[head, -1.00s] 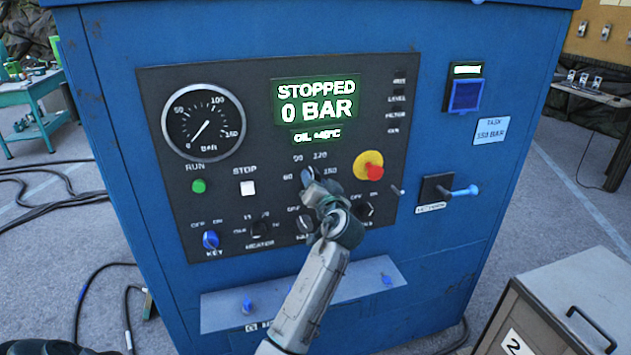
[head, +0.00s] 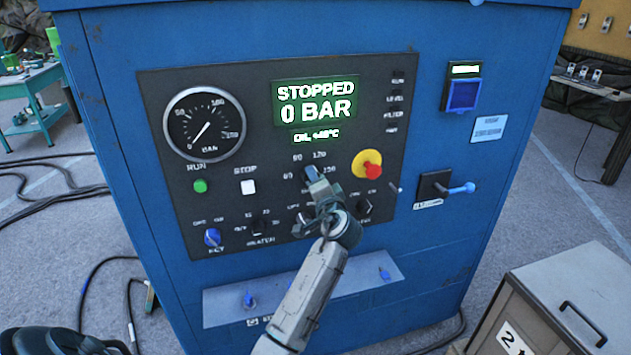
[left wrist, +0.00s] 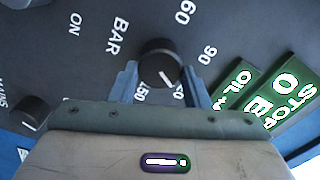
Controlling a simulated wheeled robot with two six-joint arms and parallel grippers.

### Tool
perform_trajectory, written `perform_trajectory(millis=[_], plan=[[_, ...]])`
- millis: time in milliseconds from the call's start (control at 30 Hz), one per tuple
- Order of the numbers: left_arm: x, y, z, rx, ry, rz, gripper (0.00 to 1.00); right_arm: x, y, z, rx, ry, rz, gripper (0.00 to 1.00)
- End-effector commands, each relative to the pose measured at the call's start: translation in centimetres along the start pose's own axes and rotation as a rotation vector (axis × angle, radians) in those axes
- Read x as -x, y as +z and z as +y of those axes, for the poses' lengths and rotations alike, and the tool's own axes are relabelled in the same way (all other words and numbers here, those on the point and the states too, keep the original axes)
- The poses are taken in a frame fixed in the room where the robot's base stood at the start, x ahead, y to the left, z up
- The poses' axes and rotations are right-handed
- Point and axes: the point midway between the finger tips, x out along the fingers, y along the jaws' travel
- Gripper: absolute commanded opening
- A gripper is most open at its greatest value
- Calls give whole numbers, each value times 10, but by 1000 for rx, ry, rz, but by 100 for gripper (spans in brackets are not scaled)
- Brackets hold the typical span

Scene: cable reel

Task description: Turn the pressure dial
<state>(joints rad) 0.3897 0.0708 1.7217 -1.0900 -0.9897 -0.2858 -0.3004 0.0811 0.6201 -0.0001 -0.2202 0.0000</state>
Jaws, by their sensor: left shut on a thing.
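The pressure dial (left wrist: 160,62) is a black round knob with a white line, on the dark control panel (head: 260,90). Its line points to the lower right in the left wrist view, between the 150 mark and a partly hidden mark. My left gripper (left wrist: 161,84) is shut on the dial, one finger on each side. In the head view the left gripper (head: 313,176) reaches the panel below the display and largely covers the dial. The display (head: 316,103) reads STOPPED, 0 BAR. My right gripper is not in view.
A red and yellow button (head: 367,165) sits right of the gripper. Small knobs are below it, with a green run button (head: 200,186) and white stop button (head: 248,187) to the left. A numbered cabinet (head: 570,300) stands at the lower right.

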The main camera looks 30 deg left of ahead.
Motion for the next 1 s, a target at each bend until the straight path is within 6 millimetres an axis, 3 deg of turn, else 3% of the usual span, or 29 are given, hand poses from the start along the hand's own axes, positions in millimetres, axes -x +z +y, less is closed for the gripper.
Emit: perform_trajectory(millis=[367, 400, 500, 833, 1000], plan=[[0, 0, 0, -4, 0, 0, 20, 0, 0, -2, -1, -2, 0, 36], [0, 0, 0, -3, 0, 0, 46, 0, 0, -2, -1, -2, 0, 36], [0, 0, 0, -3, 0, 0, 64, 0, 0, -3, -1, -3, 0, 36], [3, 0, 1, -2, 1, 0, 64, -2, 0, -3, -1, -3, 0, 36], [26, 1, 5, 2, 3, 0, 64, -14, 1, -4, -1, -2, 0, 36]])
